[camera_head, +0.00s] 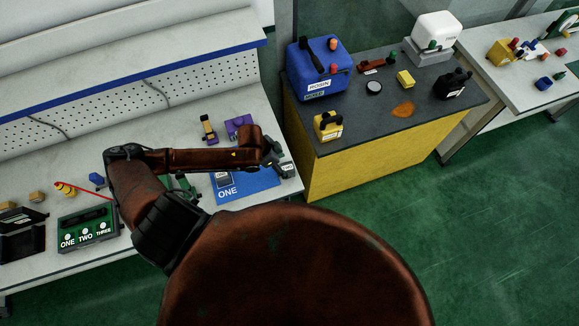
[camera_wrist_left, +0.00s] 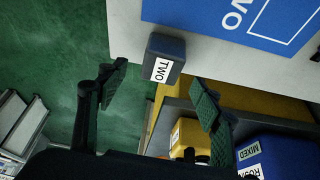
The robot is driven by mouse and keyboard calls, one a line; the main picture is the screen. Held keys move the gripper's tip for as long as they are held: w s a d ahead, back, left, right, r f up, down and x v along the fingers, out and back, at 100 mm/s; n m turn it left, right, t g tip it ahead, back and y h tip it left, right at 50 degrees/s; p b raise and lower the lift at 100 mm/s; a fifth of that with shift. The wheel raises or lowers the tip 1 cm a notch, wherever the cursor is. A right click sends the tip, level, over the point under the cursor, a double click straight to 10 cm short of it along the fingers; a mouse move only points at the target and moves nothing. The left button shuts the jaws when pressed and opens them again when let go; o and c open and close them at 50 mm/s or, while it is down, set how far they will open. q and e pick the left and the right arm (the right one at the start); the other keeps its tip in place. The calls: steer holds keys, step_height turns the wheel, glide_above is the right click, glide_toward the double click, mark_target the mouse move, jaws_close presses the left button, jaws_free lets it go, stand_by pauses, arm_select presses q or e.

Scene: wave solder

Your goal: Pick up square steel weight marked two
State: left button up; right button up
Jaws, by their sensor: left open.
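The square steel weight marked TWO (camera_wrist_left: 163,58) is a dark blue-grey block with a white label in the left wrist view. It sits at the edge of the pale bench, beside a blue mat (camera_wrist_left: 250,22) printed TWO. My left gripper (camera_wrist_left: 158,80) is open, its two dark fingers spread to either side of the weight's line, and nothing is held. In the head view my left gripper (camera_head: 276,158) is above the bench's right end, near the blue mat (camera_head: 262,185) printed ONE. There I cannot clearly tell the weight from the dark fingers. My right gripper is not in view.
A green box marked ONE, TWO, THREE (camera_head: 87,228) stands on the bench left of my arm. Purple and yellow items (camera_head: 238,126) stand behind it.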

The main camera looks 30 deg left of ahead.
mark_target(287, 167)
arm_select(q)
steer(key=x, duration=0.3)
steer(key=shift+f, duration=0.15)
steer(key=shift+x, duration=1)
steer(key=shift+a, duration=0.15)
steer(key=c, duration=1.4)
steer(key=shift+w, duration=0.1)
steer(key=shift+c, duration=0.6)
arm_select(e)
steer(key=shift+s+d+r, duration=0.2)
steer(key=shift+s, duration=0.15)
